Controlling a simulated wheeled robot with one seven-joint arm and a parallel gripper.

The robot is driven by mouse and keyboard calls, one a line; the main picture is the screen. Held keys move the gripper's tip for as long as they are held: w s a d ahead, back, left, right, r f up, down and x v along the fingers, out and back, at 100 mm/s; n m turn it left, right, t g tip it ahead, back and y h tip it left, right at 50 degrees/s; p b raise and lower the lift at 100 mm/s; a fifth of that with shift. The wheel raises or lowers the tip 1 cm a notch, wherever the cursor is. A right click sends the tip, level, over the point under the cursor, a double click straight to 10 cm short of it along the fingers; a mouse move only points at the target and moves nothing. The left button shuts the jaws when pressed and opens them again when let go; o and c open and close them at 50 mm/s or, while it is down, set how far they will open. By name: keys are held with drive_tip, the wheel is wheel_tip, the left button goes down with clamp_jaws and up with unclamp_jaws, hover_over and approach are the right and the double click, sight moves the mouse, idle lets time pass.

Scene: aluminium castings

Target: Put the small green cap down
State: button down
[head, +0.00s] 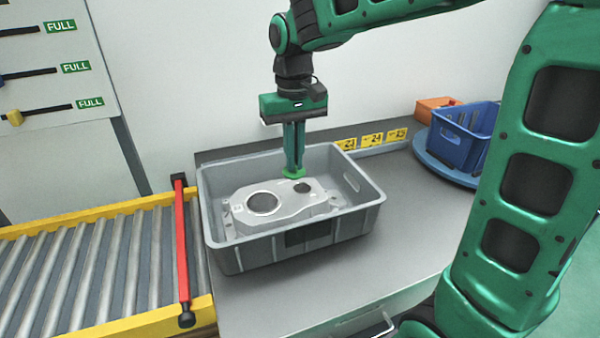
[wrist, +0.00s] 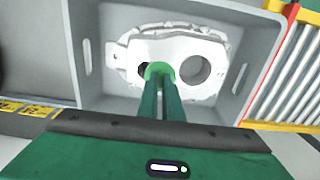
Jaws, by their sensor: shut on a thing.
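The small green cap (head: 294,173) is between the fingertips of my gripper (head: 294,168), which is shut on it. In the wrist view the cap (wrist: 158,70) shows as a green disc at the tips of my gripper (wrist: 160,78). It is over the aluminium casting (head: 285,207), close to the smaller dark hole. The casting (wrist: 178,48) lies in the grey crate and has one large round bore and one smaller hole. I cannot tell whether the cap touches the casting.
The grey crate (head: 228,256) stands on a grey bench (head: 400,240). A roller conveyor (head: 85,270) with a red bar (head: 181,240) is at left. A blue crate (head: 458,147) stands on a blue turntable (head: 440,172) at right, with an orange box (head: 432,107) behind.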

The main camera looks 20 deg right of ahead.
sight(302, 172)
drive_tip(key=shift+w+d+f, duration=0.3)
drive_tip(key=shift+d+f, duration=0.15)
drive_tip(key=shift+f, duration=0.55)
drive_tip(key=shift+w+d+f, duration=0.35)
drive_tip(key=shift+d+f, duration=0.1)
drive_tip(key=shift+f, duration=0.6)
drive_tip(key=shift+w+d+f, duration=0.3)
drive_tip(key=shift+d+f, duration=0.15)
drive_tip(key=shift+f, duration=0.55)
drive_tip(key=c, duration=1.9)
unclamp_jaws()
drive_tip(key=shift+c, duration=0.2)
drive_tip(key=shift+r, duration=0.1)
wheel_tip(302, 172, up, 12)
drive_tip(key=s+d+f+m, duration=0.2)
drive_tip(key=s+d+f, duration=0.2)
drive_tip(key=s, duration=0.5)
drive_tip(key=s+d+f+m, duration=0.2)
drive_tip(key=s+d+f, duration=0.2)
drive_tip(key=s+d, duration=0.3)
drive_tip(key=s+d+f+m, duration=0.2)
drive_tip(key=s+d+f, duration=0.3)
drive_tip(key=s, duration=0.6)
drive_tip(key=shift+s+d, duration=0.3)
drive_tip(key=shift+d, duration=0.45)
drive_tip(key=shift+r, duration=0.1)
